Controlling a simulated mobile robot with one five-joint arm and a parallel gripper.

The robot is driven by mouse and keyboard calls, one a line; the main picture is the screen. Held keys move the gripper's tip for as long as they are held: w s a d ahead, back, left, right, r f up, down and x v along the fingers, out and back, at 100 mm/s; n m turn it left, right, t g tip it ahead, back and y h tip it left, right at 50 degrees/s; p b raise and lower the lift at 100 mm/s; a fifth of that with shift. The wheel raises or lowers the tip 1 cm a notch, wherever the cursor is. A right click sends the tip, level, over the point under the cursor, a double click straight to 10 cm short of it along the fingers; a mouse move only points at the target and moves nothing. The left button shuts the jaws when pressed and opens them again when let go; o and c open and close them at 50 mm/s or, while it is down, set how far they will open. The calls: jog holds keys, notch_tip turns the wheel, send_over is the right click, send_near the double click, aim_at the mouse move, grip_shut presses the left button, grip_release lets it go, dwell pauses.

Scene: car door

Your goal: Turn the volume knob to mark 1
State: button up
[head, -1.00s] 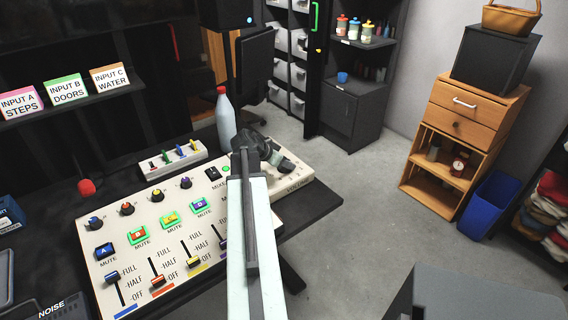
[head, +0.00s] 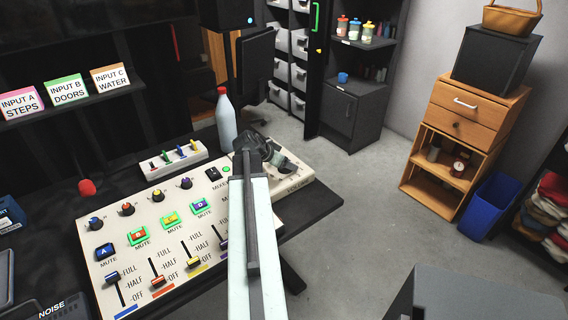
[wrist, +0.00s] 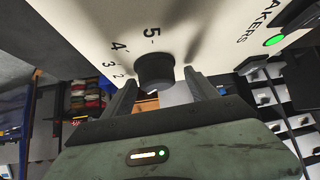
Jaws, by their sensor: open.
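The volume knob (wrist: 155,70) is a dark round knob on the cream panel in the wrist view. Printed marks 5, 4, 3 and 2 run around it; mark 1 is not visible, and I cannot make out a pointer on the knob. My gripper (wrist: 160,90) is open, with one finger on either side of the knob; I cannot tell whether either finger touches it. In the head view my gripper (head: 258,145) is over the right end of the mixer panel (head: 150,210), by the partly covered volume lettering, and hides the knob.
A white bottle with a red cap (head: 225,118) stands just left of my gripper, behind the panel. A white strip with coloured switches (head: 172,158) lies behind the panel. Mute buttons and sliders fill the panel's left part. Open floor (head: 370,220) lies to the right.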

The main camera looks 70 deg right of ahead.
jog(key=p+v, duration=0.5)
jog(key=v, duration=0.2)
jog(key=shift+a+r+p, duration=0.1)
jog(key=shift+r+p, duration=0.2)
jog(key=shift+w+a+r, duration=0.1)
jog(key=shift+w+a, duration=0.05)
jog(key=shift+a, duration=0.05)
